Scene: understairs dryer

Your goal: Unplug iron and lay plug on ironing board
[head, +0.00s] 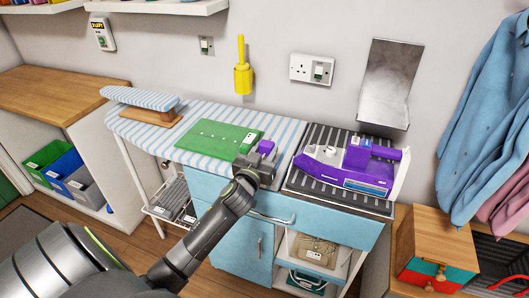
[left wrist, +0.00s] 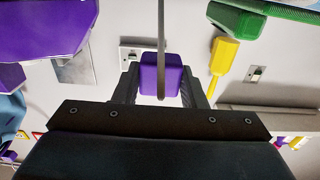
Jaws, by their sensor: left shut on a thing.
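A purple plug (head: 266,147) is held in my left gripper (head: 257,158), at the right end of the ironing board in the head view. In the left wrist view the plug (left wrist: 152,80) sits between the two dark fingers, with a grey cord passing in front of it. I cannot tell how high it is above the board. The blue-and-white striped ironing board (head: 200,115) has a green mat (head: 215,138) on it. The purple iron (head: 345,172) rests on a dark ribbed stand to the right. The white wall socket (head: 311,69) shows open holes on its left side. My right gripper is out of view.
A small striped sleeve board (head: 140,98) stands on the ironing board's left end. A yellow tool (head: 242,75) hangs on the wall behind. A metal plate (head: 389,83) stands behind the iron. Blue clothing (head: 485,110) hangs at the right.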

